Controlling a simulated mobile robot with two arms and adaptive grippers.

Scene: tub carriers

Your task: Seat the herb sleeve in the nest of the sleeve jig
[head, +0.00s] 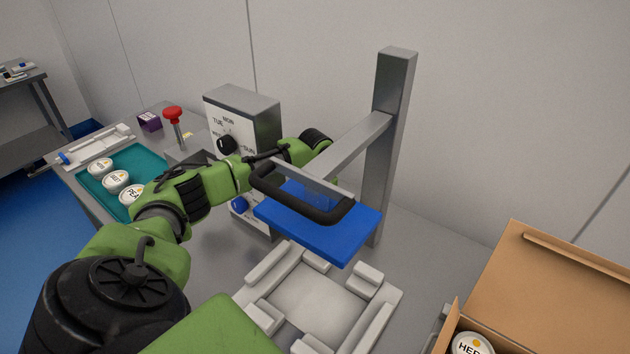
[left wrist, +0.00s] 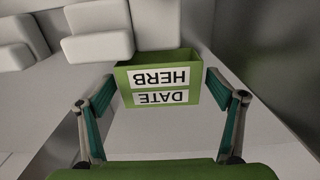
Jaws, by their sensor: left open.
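The green herb sleeve (left wrist: 160,82) shows in the left wrist view, its HERB and DATE labels upside down. It is close to the white blocks of a jig (left wrist: 98,46); I cannot tell whether it touches them. My left gripper (left wrist: 160,88) is open, with one finger on each side of the sleeve and gaps between. In the head view, the gripper and the sleeve are hidden behind my arm and the blue plate. The pale sleeve jig (head: 318,303) lies on the bench, its nest looking empty where visible. My right gripper is not in view.
A blue plate (head: 335,240) with a black handle (head: 315,212) hangs from a grey post (head: 388,150) above the jig's back. A dial box (head: 255,120) stands behind my arm. A teal tray (head: 98,190) of tubs is left; a cardboard box (head: 560,300) is right.

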